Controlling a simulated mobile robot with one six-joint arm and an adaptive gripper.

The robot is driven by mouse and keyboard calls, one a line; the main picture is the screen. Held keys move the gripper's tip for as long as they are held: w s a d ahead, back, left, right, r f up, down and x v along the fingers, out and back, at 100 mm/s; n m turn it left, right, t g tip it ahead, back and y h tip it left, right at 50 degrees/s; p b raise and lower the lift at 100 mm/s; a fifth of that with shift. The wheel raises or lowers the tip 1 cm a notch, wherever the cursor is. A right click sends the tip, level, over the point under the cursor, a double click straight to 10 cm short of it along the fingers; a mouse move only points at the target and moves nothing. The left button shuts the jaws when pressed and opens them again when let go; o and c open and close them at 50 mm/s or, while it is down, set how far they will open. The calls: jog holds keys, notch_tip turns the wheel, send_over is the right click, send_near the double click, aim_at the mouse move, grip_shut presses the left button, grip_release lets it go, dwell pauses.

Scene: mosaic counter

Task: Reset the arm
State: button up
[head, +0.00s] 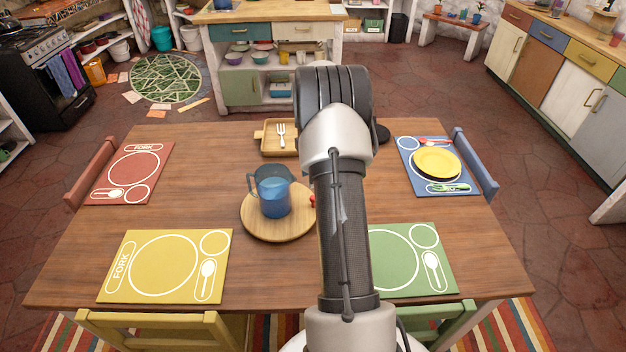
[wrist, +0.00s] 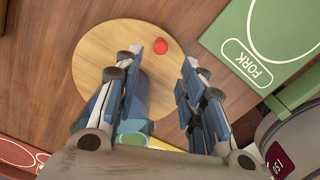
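My arm rises through the middle of the head view and hides part of the table; my gripper is not visible there. In the wrist view my gripper (wrist: 162,62) has its two fingers apart with nothing held between them. Below the fingers is a round wooden board (wrist: 95,50) with a small red object (wrist: 160,46) on it. A blue see-through pitcher (head: 273,192) stands upright on this board (head: 262,231) in the head view. In the wrist view, blue shapes beside the left finger are partly hidden, and I cannot tell how close they are.
The wooden table (head: 205,140) holds red (head: 112,190), yellow (head: 120,285), green (head: 440,240) and blue placemats (head: 407,158). A yellow plate (head: 437,162) with cutlery lies on the blue one. A wooden tray (head: 265,140) holds a white fork (head: 281,134). Chairs stand around the table.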

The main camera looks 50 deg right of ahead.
dwell(0.6)
jog(key=a+r+m+t+h, duration=0.15)
jog(key=a+r+m, duration=0.35)
jog(key=a+r, duration=1.65)
jog(key=s+a+r+m+t, duration=0.25)
jog(key=s+a, duration=0.45)
jog(key=a, duration=0.6)
jog(key=s+a+f+m+y, duration=0.1)
jog(key=s+a+f+m, duration=0.1)
jog(key=s+a+m, duration=0.3)
jog(key=s+a, duration=0.3)
jog(key=s, duration=0.4)
jog(key=shift+a+t, duration=0.15)
jog(key=shift+t, duration=0.15)
jog(key=shift+y, duration=0.25)
jog(key=shift+c, duration=0.4)
